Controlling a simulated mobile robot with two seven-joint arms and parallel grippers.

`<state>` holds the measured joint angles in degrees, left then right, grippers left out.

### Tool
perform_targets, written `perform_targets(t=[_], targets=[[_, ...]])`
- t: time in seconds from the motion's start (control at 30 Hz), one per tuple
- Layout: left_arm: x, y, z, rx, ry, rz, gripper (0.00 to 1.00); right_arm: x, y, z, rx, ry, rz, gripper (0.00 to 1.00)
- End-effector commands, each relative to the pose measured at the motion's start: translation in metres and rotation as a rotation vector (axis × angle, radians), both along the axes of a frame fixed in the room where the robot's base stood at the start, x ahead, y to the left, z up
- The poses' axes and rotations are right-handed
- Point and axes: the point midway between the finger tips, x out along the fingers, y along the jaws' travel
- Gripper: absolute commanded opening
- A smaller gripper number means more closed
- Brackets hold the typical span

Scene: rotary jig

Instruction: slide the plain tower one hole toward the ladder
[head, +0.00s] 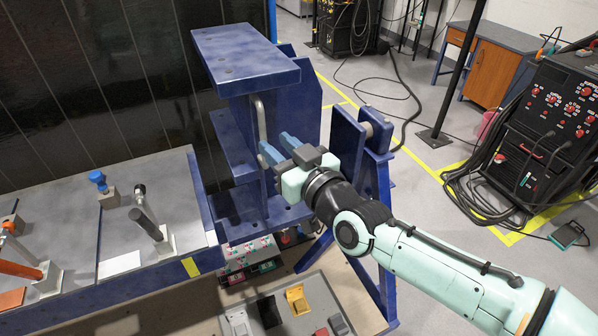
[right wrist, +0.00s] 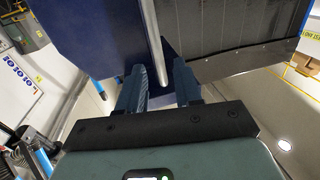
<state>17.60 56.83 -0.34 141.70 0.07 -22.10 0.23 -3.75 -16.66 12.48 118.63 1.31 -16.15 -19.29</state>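A blue steel tower (head: 244,72) with a flat top plate stands in the middle of the head view. I take it for the plain tower. A bent silver handle (head: 260,115) is on its near side; the bar also shows in the right wrist view (right wrist: 151,40). My right gripper (head: 275,147) is at this handle with its fingers apart. In the right wrist view the bar's end lies between the two fingers (right wrist: 160,82), with gaps showing. No ladder can be clearly made out. My left gripper is not in view.
A workbench (head: 150,200) with clamps is at left. A welding machine (head: 560,115) stands far right.

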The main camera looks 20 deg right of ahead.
Motion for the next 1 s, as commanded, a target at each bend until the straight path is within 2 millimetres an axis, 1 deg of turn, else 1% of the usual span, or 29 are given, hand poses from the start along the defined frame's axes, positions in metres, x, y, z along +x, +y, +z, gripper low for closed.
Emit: perform_targets(t=[0.03,0.2,0.3,0.4,0.6,0.93,1.0], targets=[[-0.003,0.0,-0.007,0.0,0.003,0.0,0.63,-0.013,-0.003,-0.002,0.0,-0.003,0.0,0.34],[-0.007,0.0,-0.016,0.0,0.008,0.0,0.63,-0.043,-0.01,-0.001,0.0,-0.003,-0.001,0.34],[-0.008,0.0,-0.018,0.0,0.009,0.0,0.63,-0.056,-0.012,0.0,-0.001,-0.002,0.001,0.34],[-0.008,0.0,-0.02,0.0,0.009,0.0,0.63,-0.063,-0.014,0.0,-0.001,0.0,0.001,0.34],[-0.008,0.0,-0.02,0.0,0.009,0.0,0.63,-0.067,-0.015,0.0,0.0,0.0,0.001,0.34],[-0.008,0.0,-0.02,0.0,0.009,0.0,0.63,-0.067,-0.015,0.0,0.0,0.001,0.001,0.34],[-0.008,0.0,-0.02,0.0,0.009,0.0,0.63,-0.065,-0.015,-0.003,0.001,0.009,0.001,0.34]])
